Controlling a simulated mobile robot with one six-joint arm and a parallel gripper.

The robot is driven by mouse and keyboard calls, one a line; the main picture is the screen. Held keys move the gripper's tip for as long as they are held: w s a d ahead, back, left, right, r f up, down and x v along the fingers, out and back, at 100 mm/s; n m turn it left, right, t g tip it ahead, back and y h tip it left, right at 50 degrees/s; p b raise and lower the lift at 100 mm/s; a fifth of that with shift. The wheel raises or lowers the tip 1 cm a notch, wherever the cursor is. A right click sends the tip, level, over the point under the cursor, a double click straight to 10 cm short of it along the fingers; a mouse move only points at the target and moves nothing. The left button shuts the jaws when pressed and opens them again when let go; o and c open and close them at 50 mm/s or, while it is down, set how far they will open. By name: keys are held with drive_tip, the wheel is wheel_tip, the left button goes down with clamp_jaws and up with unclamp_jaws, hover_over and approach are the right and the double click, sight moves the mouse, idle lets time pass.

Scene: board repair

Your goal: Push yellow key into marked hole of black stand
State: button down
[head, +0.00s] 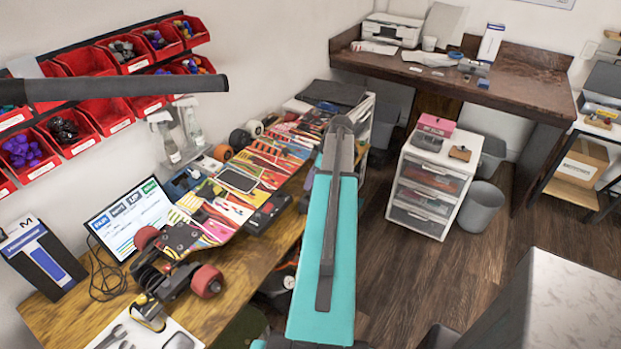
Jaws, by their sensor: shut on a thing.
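My gripper is not in view; only what looks like my teal arm link shows, reaching up the middle of the head view. I cannot make out the yellow key. A small yellow and black object (150,317) lies at the front of the wooden workbench (232,283), but I cannot tell what it is. I cannot identify the black stand or its marked hole. A dark block (268,213) sits near the bench's right edge, and its details are too small to read.
An upturned skateboard (178,248) with red wheels lies on the bench before a screen (130,217). Red bins (97,130) hang on the wall behind. A white drawer unit (432,182), grey bin (481,206) and brown desk (500,84) stand right. Wooden floor between is clear.

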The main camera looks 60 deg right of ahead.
drive_tip(key=shift+f+b, duration=0.85)
drive_tip(key=shift+f, duration=0.9)
drive_tip(key=shift+b, duration=0.35)
idle(0.9)
drive_tip(key=shift+f+b, duration=0.95)
idle(2.5)
drive_tip(key=c, duration=1.3)
unclamp_jaws()
drive_tip(key=shift+o, duration=0.2)
drive_tip(key=shift+r, duration=0.45)
